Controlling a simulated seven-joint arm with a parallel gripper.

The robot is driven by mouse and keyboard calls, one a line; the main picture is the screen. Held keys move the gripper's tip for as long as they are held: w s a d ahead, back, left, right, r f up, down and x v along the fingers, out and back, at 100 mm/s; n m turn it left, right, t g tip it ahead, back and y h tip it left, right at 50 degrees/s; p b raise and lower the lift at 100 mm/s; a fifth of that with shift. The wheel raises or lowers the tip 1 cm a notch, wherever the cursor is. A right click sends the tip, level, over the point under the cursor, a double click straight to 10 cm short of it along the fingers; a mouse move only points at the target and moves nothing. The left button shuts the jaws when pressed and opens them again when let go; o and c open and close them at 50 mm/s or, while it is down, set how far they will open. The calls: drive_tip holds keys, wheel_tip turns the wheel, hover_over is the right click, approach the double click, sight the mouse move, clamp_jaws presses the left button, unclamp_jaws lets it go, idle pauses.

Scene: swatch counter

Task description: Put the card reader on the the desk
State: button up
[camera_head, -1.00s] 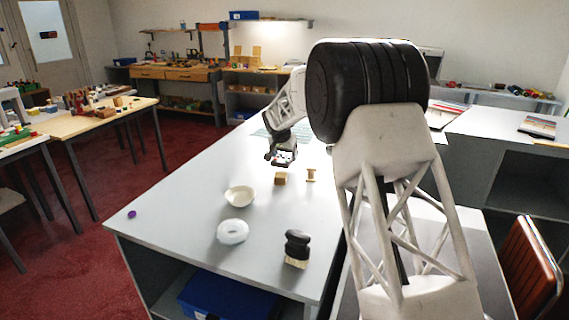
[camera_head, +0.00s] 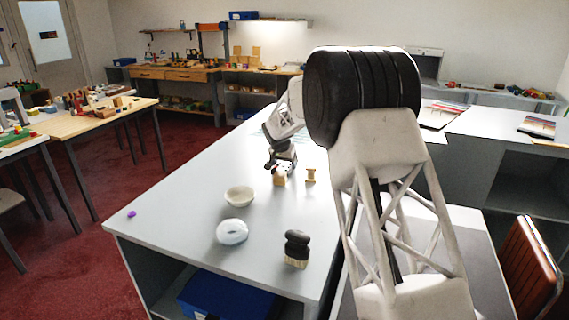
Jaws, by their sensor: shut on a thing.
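My gripper (camera_head: 280,170) is low over the far part of the grey desk (camera_head: 190,215). It is shut on a small tan block (camera_head: 280,181), which is at desk height. The fingers are small and partly hidden by the wrist, so the exact grip is hard to see. I cannot make out a clear card reader; I cannot tell whether the tan block is it.
A pale spool (camera_head: 310,175) stands just right of the block. Nearer are a cream bowl (camera_head: 239,197), a white round object (camera_head: 232,232) and a black-knobbed brush-like object (camera_head: 297,246). A purple item (camera_head: 131,214) lies at the left edge. The desk's left middle is clear.

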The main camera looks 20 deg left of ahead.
drive_tip(key=o, duration=1.1)
drive_tip(key=shift+f, duration=0.15)
drive_tip(key=v, duration=1.2)
idle(0.4)
